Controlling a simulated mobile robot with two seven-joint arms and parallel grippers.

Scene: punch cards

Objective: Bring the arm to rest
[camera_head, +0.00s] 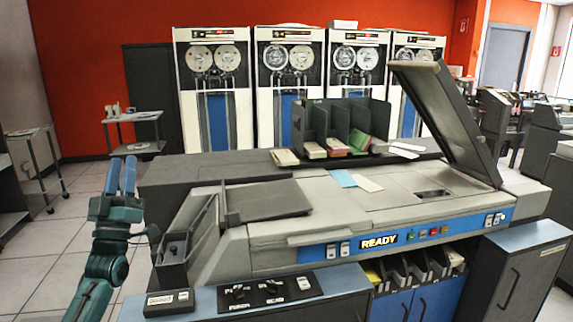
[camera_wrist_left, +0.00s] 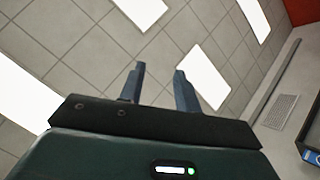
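My left gripper (camera_head: 122,162) is raised at the left of the head view, left of the card machine, with its two blue fingers pointing up. In the left wrist view the fingers of my left gripper (camera_wrist_left: 158,72) stand apart with nothing between them, so it is open and empty. Behind them that view shows a tiled ceiling with bright light panels. The gripper appears clear of the machine. My right gripper is in neither view.
A card machine (camera_head: 340,215) with a lit READY sign and a raised dark lid (camera_head: 445,115) fills the middle. A dark rack (camera_head: 345,125) with card stacks stands behind it. Tape cabinets (camera_head: 212,95) line the red wall. A small cart (camera_head: 135,118) stands at left; floor there is open.

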